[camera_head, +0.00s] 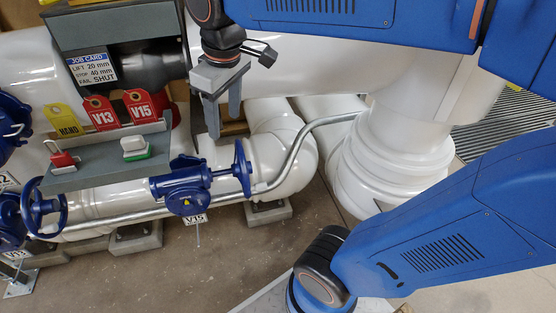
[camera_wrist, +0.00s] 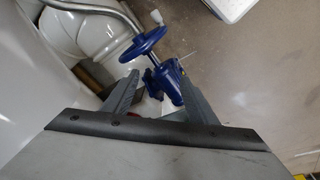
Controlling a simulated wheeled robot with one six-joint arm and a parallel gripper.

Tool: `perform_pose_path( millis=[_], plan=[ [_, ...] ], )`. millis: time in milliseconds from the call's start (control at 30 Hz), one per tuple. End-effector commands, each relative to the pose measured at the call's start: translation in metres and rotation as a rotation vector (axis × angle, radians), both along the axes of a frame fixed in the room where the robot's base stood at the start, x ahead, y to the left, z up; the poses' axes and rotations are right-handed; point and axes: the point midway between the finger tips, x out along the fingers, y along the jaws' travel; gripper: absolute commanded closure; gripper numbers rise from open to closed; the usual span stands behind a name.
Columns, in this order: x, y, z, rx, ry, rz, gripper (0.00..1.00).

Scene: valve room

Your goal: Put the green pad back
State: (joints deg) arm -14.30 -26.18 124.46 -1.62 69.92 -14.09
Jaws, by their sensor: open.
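The green pad (camera_head: 136,153) shows on the grey shelf as a small green block with a white top, right of the shelf's middle. My gripper (camera_head: 223,122) is to the right of the shelf and apart from the pad, with its fingers pointing down. It is open and nothing is between the fingers. In the wrist view, the open fingers (camera_wrist: 158,95) frame a blue handwheel and valve body beyond them. I cannot make out the pad in the wrist view.
The grey shelf (camera_head: 105,162) also holds a red and white block (camera_head: 63,158), with yellow HAND and red V13 and V15 tags behind. A blue valve (camera_head: 185,185) labelled V15 stands below right. White pipes (camera_head: 273,150) surround my gripper. Open floor (camera_head: 240,250) is in front.

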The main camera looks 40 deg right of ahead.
Motion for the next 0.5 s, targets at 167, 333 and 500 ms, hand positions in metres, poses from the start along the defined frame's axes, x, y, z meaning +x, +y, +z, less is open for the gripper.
perform_pose_path(
  millis=[167, 333, 500],
  plan=[
    [-0.041, -0.036, -0.034, 0.050, -0.075, -0.189, 0.48],
    [-0.074, -0.060, -0.068, 0.092, -0.140, -0.347, 0.48],
    [-0.094, -0.071, -0.092, 0.118, -0.183, -0.449, 0.48]
  ],
)
